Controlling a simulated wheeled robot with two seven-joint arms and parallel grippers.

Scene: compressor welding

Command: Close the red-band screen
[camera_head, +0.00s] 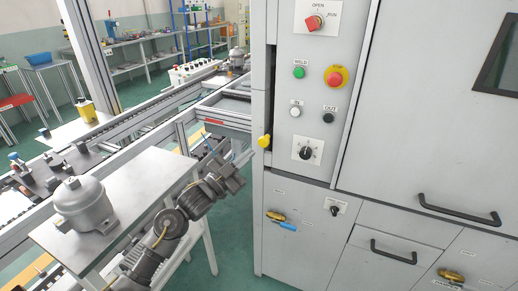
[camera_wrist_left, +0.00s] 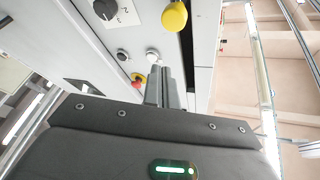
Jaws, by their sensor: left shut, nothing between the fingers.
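I cannot clearly make out a screen with a red band. A small red strip (camera_head: 214,122) shows on a grey panel beside the conveyor, left of the machine cabinet. A yellow knob (camera_head: 264,141) sticks out at the cabinet's left edge, below a dark upright slot (camera_head: 270,95). The yellow knob also shows at the top of the left wrist view (camera_wrist_left: 174,16), beside the dark slot. My left gripper (camera_head: 246,157) is shut and empty, just left of and below the yellow knob, apart from it. Its closed fingers (camera_wrist_left: 165,83) point toward the cabinet front. My right gripper is not in view.
A grey compressor (camera_head: 84,204) stands on a side table (camera_head: 150,170) at left. Green floor (camera_head: 235,235) lies clear before the cabinet.

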